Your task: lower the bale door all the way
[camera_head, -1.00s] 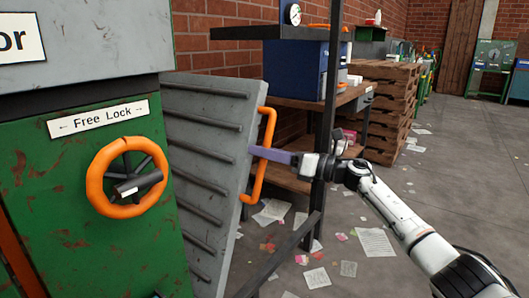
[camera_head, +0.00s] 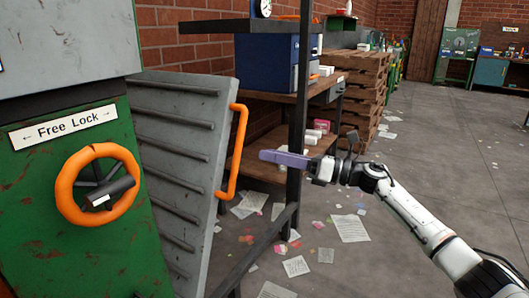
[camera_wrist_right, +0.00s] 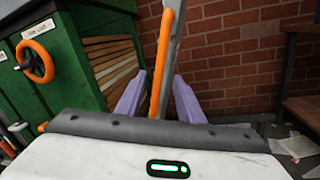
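The grey ribbed door (camera_head: 180,160) stands swung out beside the green machine, tilted, with an orange bar handle (camera_head: 236,150) on its right edge. In the right wrist view the door (camera_wrist_right: 176,50) shows nearly edge-on, with its handle (camera_wrist_right: 163,50) in front. My right gripper (camera_head: 264,156) is to the right of the handle in the head view, with a visible gap. In the wrist view its two purple fingers are spread, with the handle appearing between them; nothing is gripped. My left gripper is in neither view.
The green machine (camera_head: 90,235) carries an orange wheel (camera_head: 72,212) under a "Free Lock" label (camera_head: 63,126). A dark-framed shelf (camera_head: 268,168) stands close behind my right gripper, its post near the fingers. Stacked pallets (camera_head: 357,95) stand beyond. Papers litter the floor; the right side is open.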

